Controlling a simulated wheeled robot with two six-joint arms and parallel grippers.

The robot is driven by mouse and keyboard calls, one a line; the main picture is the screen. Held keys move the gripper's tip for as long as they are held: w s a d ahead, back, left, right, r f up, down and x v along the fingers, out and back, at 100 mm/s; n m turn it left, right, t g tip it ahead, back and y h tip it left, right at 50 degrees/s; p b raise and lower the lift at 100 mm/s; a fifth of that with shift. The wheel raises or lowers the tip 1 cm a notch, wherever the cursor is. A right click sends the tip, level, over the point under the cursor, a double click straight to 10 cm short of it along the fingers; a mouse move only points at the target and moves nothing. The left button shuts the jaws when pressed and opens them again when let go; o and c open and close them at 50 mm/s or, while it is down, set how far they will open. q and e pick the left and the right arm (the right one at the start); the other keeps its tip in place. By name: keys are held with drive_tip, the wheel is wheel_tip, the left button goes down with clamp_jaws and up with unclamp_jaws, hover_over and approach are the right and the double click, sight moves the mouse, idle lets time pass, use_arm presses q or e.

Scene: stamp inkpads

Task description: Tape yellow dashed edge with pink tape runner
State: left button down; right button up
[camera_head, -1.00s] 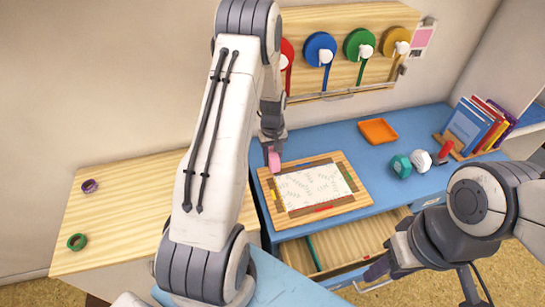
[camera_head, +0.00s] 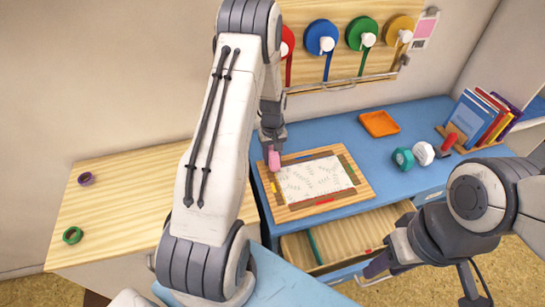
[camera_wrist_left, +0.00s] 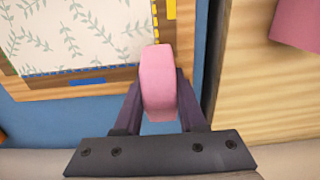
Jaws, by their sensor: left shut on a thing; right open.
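A white sheet with a leaf pattern (camera_head: 315,179) lies on a wooden board (camera_head: 345,207) on the blue table. My left gripper (camera_head: 272,153) is shut on the pink tape runner (camera_wrist_left: 158,85), at the far left corner of the sheet in the head view. In the left wrist view the runner's far end overlaps the sheet's edge beside a yellow marker (camera_wrist_left: 171,9); most of the yellow dashed line is hidden or out of frame. A blue dashed edge (camera_wrist_left: 80,70) runs beside a blue marker (camera_wrist_left: 87,82). My right gripper (camera_head: 375,269) is open at the drawer front.
An open drawer (camera_head: 345,240) juts out below the board. An orange tray (camera_head: 379,123), a green dumbbell-like object (camera_head: 403,158) and books (camera_head: 478,118) stand to the right. Tape reels (camera_head: 321,37) hang behind. A wooden side table (camera_head: 120,205) holds a green ring (camera_head: 72,235) and a purple ring (camera_head: 86,178).

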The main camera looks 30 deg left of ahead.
use_arm(q)
drive_tip(key=shift+f+b, duration=0.4)
drive_tip(key=shift+f, duration=0.25)
drive_tip(key=shift+s+d+p, duration=0.3)
drive_tip(key=shift+s+d, duration=1.1)
drive_tip(key=shift+d, duration=0.15)
drive_tip(key=shift+s+d, duration=1.1)
drive_tip(key=shift+d, duration=0.15)
drive_tip(key=shift+s+d+p, duration=0.3)
drive_tip(key=shift+s+d, duration=1.3)
drive_tip(key=shift+d, duration=0.1)
drive_tip(key=shift+d, duration=0.1)
drive_tip(key=shift+s+d, duration=1.3)
drive_tip(key=shift+d, duration=0.1)
